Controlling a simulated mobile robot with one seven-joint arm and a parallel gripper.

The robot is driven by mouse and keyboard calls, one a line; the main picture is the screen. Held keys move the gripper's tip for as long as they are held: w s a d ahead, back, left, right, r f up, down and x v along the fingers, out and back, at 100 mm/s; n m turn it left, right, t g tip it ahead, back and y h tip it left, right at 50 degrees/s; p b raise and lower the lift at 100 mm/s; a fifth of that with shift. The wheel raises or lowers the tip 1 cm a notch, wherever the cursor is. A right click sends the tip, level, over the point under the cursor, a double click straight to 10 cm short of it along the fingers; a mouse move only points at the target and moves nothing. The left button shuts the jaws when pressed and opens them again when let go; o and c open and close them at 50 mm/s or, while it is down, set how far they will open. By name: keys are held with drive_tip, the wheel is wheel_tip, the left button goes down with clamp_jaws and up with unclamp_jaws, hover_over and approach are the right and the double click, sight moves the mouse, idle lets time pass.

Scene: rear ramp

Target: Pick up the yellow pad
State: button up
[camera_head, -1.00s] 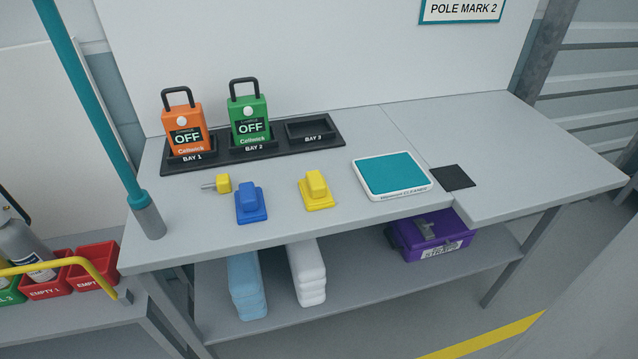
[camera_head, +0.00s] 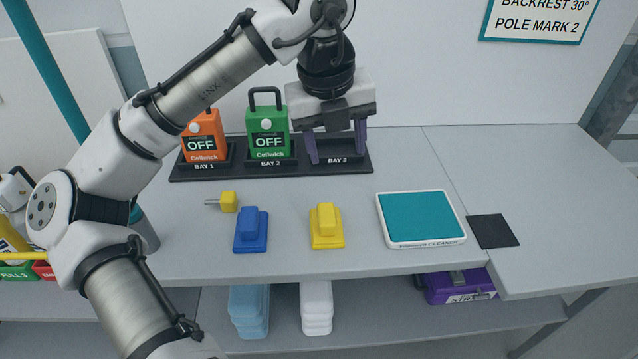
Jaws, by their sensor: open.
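The yellow pad (camera_head: 326,228) has a flat base with a raised block grip on top. It sits upright on the grey bench (camera_head: 290,262), between the blue pad (camera_head: 251,231) and the teal-topped cleaner tray (camera_head: 421,217). My gripper (camera_head: 336,158) is open and empty, its two purple fingers pointing down. In the picture it is above and behind the yellow pad, in front of the bay 3 slot of the black dock (camera_head: 230,171), which it partly hides. The yellow pad is fully in view.
An orange unit (camera_head: 205,135) and a green unit (camera_head: 269,132) stand in bays 1 and 2. A small yellow piece with a metal pin (camera_head: 229,202) lies left of the pads. A flat black square (camera_head: 492,231) lies at the right. The bench's far right is clear.

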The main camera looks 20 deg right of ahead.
drive_tip(key=a+f+m+g+y, duration=0.1)
drive_tip(key=a+f+y, duration=0.1)
hover_over(326, 213)
drive_tip(key=f, duration=0.6)
drive_tip(key=shift+a+f, duration=0.2)
drive_tip(key=shift+f, duration=0.2)
drive_tip(key=shift+d+f, duration=0.15)
drive_tip(key=shift+f, duration=1.4)
drive_tip(key=shift+d+f, duration=0.1)
drive_tip(key=shift+f, duration=1.4)
drive_tip(key=shift+c, duration=0.2)
clamp_jaws()
wheel_tip(326, 213, up, 20)
drive_tip(key=p, duration=0.1)
